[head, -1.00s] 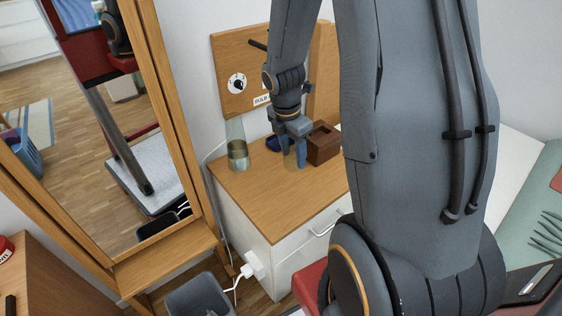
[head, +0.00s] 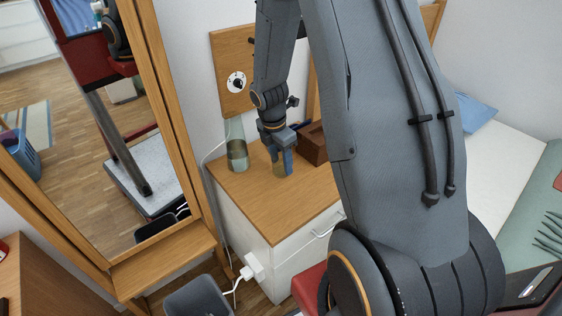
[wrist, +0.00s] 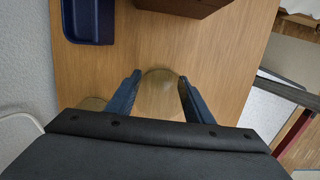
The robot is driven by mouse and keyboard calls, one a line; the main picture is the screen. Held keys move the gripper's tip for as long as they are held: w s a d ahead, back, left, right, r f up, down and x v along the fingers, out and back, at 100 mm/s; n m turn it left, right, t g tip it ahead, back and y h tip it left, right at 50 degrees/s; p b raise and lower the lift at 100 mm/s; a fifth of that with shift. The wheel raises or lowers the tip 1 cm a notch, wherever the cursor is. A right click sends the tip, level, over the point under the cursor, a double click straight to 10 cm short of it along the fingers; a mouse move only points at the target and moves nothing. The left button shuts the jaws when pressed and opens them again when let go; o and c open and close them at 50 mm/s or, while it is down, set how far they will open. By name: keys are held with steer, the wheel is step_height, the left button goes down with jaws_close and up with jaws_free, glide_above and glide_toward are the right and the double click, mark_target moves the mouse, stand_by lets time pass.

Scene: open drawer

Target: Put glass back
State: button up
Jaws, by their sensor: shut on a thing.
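My gripper (head: 283,166) is shut on a clear glass (wrist: 160,93), low over the wooden top of the white bedside cabinet (head: 245,195). In the wrist view the glass's round outline shows between the two blue fingers of my gripper (wrist: 157,95). In the head view the fingers mostly hide the glass. I cannot tell whether its base touches the top. A clear carafe (head: 237,152) stands upright to the left, at the cabinet's back left corner.
A brown wooden box (head: 313,147) stands just right of my gripper; it also shows in the wrist view (wrist: 185,5). A dark blue tray (wrist: 88,25) lies behind. A mirror (head: 100,120) stands left. The cabinet top's front is clear.

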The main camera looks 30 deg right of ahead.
steer(key=o, duration=1.1)
steer(key=shift+f, duration=0.1)
steer(key=shift+o, duration=0.2)
step_height(320, 180, up, 7)
steer(key=a+p, duration=0.1)
steer(key=s+a+r+m+y, duration=0.1)
steer(key=s+a+r+m, duration=0.5)
steer(key=s+m, duration=0.4)
steer(key=s+a+r+m+y, duration=0.1)
steer(key=s+a+r+m, duration=0.5)
steer(key=s+r+m, duration=0.2)
steer(key=s+m, duration=0.2)
steer(key=shift+s, duration=0.4)
steer(key=shift+r, duration=0.1)
